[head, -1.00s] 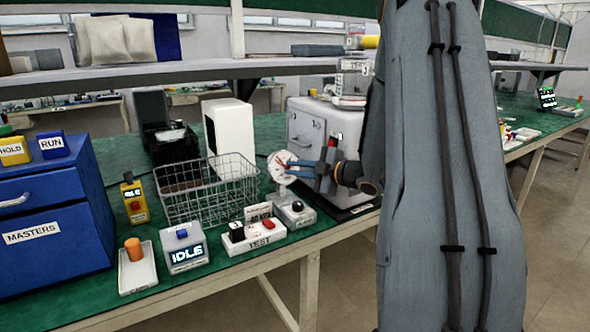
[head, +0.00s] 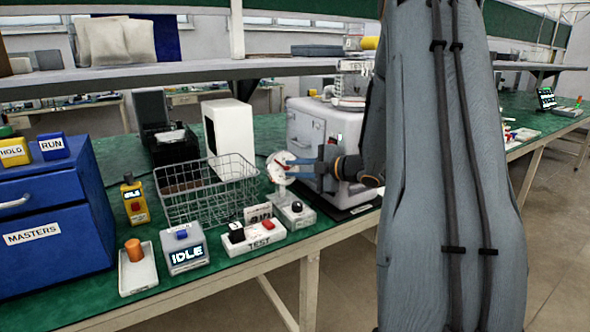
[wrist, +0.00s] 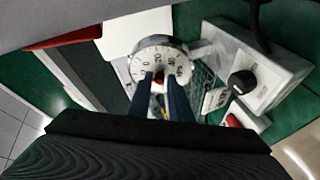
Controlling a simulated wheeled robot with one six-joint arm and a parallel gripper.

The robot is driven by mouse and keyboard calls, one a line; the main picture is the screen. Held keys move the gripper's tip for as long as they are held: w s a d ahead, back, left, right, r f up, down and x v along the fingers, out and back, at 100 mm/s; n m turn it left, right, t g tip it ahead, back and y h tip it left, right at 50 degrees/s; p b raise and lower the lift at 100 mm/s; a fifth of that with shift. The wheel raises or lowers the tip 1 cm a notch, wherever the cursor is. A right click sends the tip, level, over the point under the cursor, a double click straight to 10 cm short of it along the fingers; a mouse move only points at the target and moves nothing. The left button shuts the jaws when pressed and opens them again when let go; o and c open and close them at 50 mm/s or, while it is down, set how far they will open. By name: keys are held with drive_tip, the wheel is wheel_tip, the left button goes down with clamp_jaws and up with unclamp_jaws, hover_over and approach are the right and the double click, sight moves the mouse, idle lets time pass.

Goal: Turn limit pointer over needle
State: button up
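The dial gauge (head: 279,170) stands upright on the bench, its white face towards my gripper. In the wrist view its numbered face (wrist: 152,56) is at the upper middle, partly covered by my fingers. A small red part (wrist: 159,78), apparently the limit pointer, shows at the dial between my fingertips; the needle cannot be told apart from it. My gripper (wrist: 160,80) has its two blue fingers apart, one on each side of the red part. In the head view my gripper (head: 289,168) is at the right of the dial face. Contact cannot be seen clearly.
A grey block with a black knob (head: 297,206) stands beside the gauge. The TEST box (head: 255,237) is in front, and a wire basket (head: 208,196) is to the left. A large grey-white case (head: 310,128) stands behind my gripper.

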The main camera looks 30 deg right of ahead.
drive_tip(key=shift+o, duration=1.1)
drive_tip(key=v, duration=0.7)
drive_tip(key=shift+s, duration=0.4)
drive_tip(key=shift+r, duration=0.1)
